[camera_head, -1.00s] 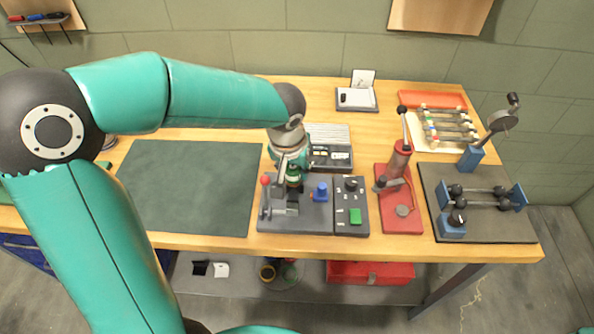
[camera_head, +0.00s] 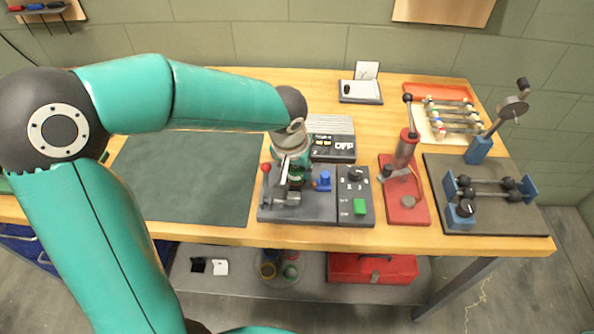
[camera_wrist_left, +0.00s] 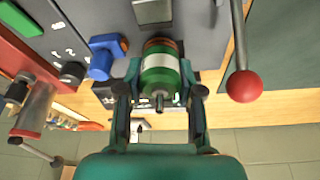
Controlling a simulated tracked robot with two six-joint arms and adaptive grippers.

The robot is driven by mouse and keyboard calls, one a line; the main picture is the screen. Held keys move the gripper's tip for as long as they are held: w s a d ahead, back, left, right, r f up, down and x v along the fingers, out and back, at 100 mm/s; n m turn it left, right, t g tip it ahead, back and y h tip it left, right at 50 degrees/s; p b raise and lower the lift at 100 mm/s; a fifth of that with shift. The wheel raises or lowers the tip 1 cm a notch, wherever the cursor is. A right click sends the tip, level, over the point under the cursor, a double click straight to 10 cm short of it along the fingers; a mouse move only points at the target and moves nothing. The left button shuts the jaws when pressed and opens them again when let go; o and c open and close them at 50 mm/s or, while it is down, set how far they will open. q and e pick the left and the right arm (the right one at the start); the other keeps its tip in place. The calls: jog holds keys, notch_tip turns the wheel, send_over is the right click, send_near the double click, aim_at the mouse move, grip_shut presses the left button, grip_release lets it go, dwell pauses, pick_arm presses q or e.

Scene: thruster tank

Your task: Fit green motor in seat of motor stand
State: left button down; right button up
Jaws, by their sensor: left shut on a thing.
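The green motor (camera_wrist_left: 160,72) has a white stripe, a copper-coloured band and a shaft pointing toward the wrist camera. My left gripper (camera_wrist_left: 159,98) is shut on it, one finger on each side. In the head view the left gripper (camera_head: 294,180) is over the left part of the grey motor stand (camera_head: 318,208), with a bit of green motor (camera_head: 297,177) showing. The stand carries a red-knobbed lever (camera_head: 266,170) and a blue block (camera_head: 324,181). The seat is hidden by gripper and motor, so I cannot tell whether the motor touches it. My right gripper is out of view.
A switch panel with a green button (camera_head: 360,207) adjoins the stand. A display box reading OFF (camera_head: 334,147) stands behind. A red press (camera_head: 404,200) and a blue-ended fixture (camera_head: 484,200) are at right. The dark green mat (camera_head: 190,175) at left is empty.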

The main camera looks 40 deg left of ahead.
pick_arm(q)
jog(key=shift+s+d+f+g, duration=0.15)
jog(key=shift+s+f, duration=0.1)
jog(key=shift+f, duration=0.35)
jog(key=shift+s+f+g, duration=0.15)
jog(key=shift+s+f, duration=0.1)
jog(key=shift+f, duration=0.35)
jog(key=c, duration=0.9)
grip_release()
jog(key=shift+w+f, duration=0.1)
jog(key=shift+o, duration=1.3)
jog(key=shift+w+a+f, duration=0.25)
jog(key=shift+w, duration=0.15)
jog(key=shift+o, duration=0.2)
jog(key=shift+d, duration=0.1)
jog(key=shift+r, duration=0.3)
jog(key=shift+r, duration=0.15)
